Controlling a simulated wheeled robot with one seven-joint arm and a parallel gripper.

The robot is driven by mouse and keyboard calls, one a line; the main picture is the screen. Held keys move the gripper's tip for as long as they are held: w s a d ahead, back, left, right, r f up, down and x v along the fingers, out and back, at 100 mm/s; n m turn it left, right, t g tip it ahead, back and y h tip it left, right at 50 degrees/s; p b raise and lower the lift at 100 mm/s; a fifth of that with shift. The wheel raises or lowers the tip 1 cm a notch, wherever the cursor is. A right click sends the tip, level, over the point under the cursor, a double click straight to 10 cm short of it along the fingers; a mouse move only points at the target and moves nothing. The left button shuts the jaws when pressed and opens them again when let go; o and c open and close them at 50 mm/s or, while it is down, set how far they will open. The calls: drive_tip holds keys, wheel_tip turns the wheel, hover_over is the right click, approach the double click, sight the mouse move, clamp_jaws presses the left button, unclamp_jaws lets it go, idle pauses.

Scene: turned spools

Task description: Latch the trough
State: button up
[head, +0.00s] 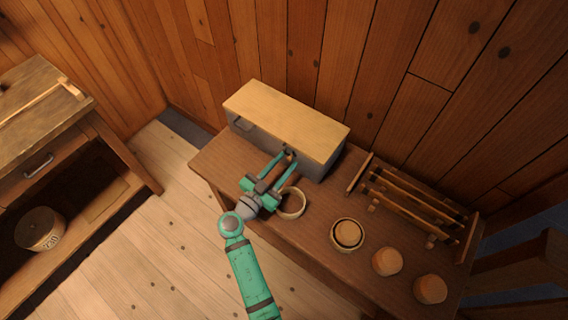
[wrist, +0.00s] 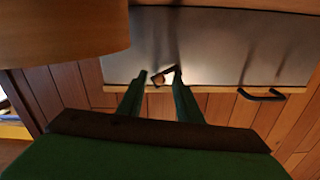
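The trough is a long box with a grey body (head: 325,166) and a pale wooden lid (head: 285,118), which lies down on top. My gripper (head: 288,155) is at the middle of its front, near the lid edge. In the wrist view my gripper (wrist: 159,78) has its two fingers apart, with a small brown latch knob and dark latch piece (wrist: 157,79) seen between them at the lid edge. I cannot tell whether the fingers touch it. The grey front (wrist: 215,45) also shows there.
A dark handle (wrist: 262,95) sits on the trough. Several spools, including a round one (head: 387,262), and a wooden rack (head: 415,208) stand to the right on the bench (head: 215,165). A plank wall is behind.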

clamp_jaws()
idle(0.4)
drive_tip(key=n, duration=0.2)
drive_tip(key=r+n, duration=0.1)
drive_tip(key=n, duration=0.2)
drive_tip(key=shift+w+a+r+n, duration=0.2)
drive_tip(key=shift+r+n, duration=0.05)
drive_tip(key=shift+n, duration=0.05)
drive_tip(key=shift+w+a+r+n, duration=0.15)
drive_tip(key=shift+a+r+n, duration=0.05)
drive_tip(key=shift+n, duration=0.9)
drive_tip(key=shift+w+a+r+n, duration=0.1)
drive_tip(key=shift+a+r+n, duration=0.1)
drive_tip(key=shift+n, duration=0.9)
drive_tip(key=shift+w+a+r+n, duration=0.15)
drive_tip(key=shift+a+r+n, duration=0.05)
drive_tip(key=shift+n, duration=0.9)
